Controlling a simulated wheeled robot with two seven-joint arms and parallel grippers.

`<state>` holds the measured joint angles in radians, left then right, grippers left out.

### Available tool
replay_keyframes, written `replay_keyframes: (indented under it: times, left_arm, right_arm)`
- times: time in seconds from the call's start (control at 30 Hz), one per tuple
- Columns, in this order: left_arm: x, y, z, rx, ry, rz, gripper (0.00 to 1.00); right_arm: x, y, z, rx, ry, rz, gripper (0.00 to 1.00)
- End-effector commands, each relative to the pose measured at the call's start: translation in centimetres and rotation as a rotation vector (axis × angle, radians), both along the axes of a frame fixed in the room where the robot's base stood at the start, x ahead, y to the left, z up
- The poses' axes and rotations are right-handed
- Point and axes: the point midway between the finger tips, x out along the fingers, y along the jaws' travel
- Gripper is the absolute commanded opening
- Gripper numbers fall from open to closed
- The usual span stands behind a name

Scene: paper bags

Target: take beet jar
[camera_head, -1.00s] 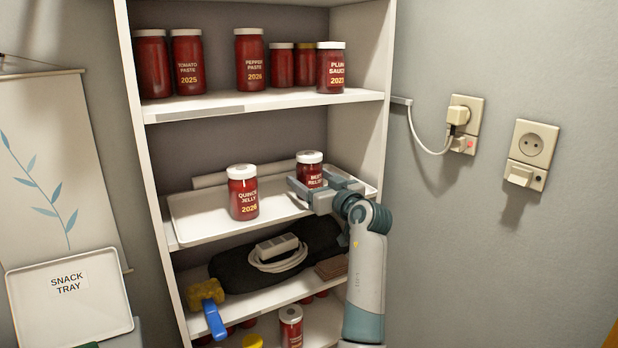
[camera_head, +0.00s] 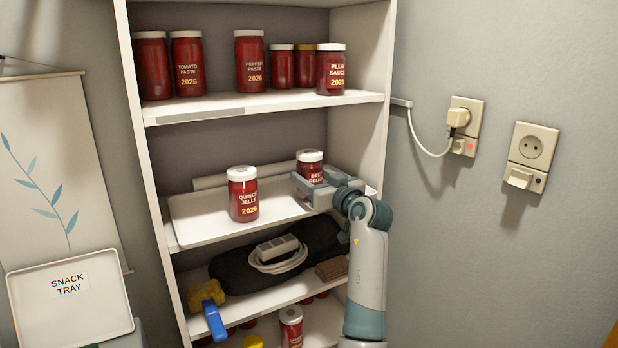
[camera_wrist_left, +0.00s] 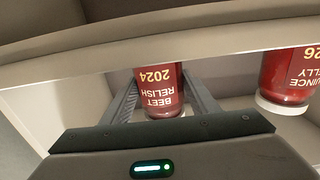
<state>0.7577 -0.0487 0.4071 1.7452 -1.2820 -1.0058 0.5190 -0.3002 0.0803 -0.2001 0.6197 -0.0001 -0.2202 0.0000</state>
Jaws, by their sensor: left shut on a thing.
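The beet relish jar (camera_head: 310,174), dark red with a white lid and a "BEET RELISH" label, stands upright at the right of a white tray (camera_head: 185,229) on the middle shelf. My left gripper (camera_head: 313,182) reaches in from the front right and is shut on the jar's sides, hiding its lower part in the head view. In the left wrist view the jar (camera_wrist_left: 158,92) sits between the two fingers, its label upside down. My right gripper is not in view.
A quince jelly jar (camera_head: 243,197) stands left of the beet jar on the same tray. The shelf above holds several red jars, including plum sauce (camera_head: 331,70). The shelf's right side wall is close.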

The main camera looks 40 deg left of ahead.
Motion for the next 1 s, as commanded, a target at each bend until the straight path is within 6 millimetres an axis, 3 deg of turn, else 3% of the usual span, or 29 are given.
replay_keyframes:
  times: [0.33,1.0]
  left_arm:
    - [-0.02,-0.01,1.27,0.002,-0.003,0.000,0.23]
    - [-0.21,-0.86,1.31,0.004,-0.002,-0.001,0.23]
  right_arm:
    - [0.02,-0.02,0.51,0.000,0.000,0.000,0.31]
    - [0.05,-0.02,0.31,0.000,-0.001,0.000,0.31]
